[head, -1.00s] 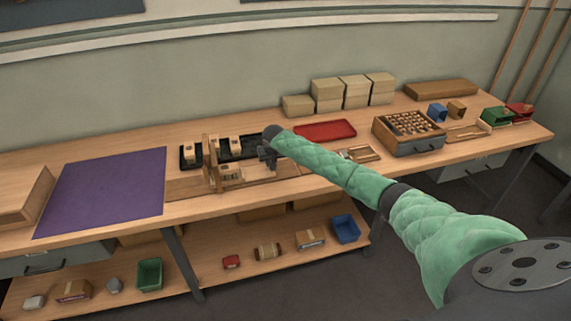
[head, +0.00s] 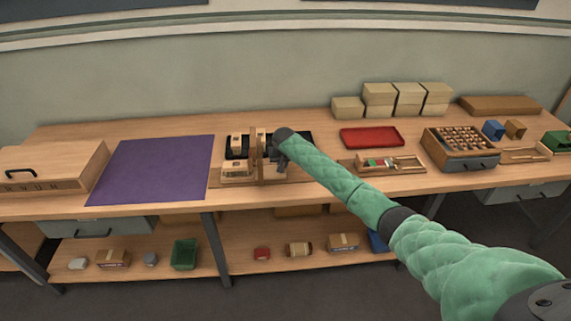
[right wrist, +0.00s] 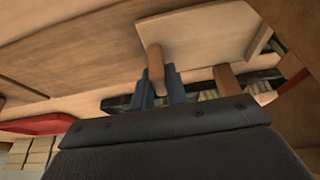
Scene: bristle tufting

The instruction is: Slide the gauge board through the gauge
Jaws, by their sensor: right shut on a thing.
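The gauge (head: 257,158) stands on the bench as a wooden frame with uprights. A pale wooden gauge board (head: 238,168) shows on the left side of the uprights, low in the gauge; how much of it is still between them is hidden. My right gripper (head: 281,158) is close to the right side of the gauge. In the right wrist view its blue-grey fingers (right wrist: 160,85) are shut on a round wooden handle (right wrist: 155,66), which meets a pale flat board (right wrist: 195,35). My left gripper is not in view.
A black tray (head: 232,145) lies behind the gauge. To the right are a red tray (head: 372,137), a small wooden tray (head: 405,162) and a drawer box of pegs (head: 460,150).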

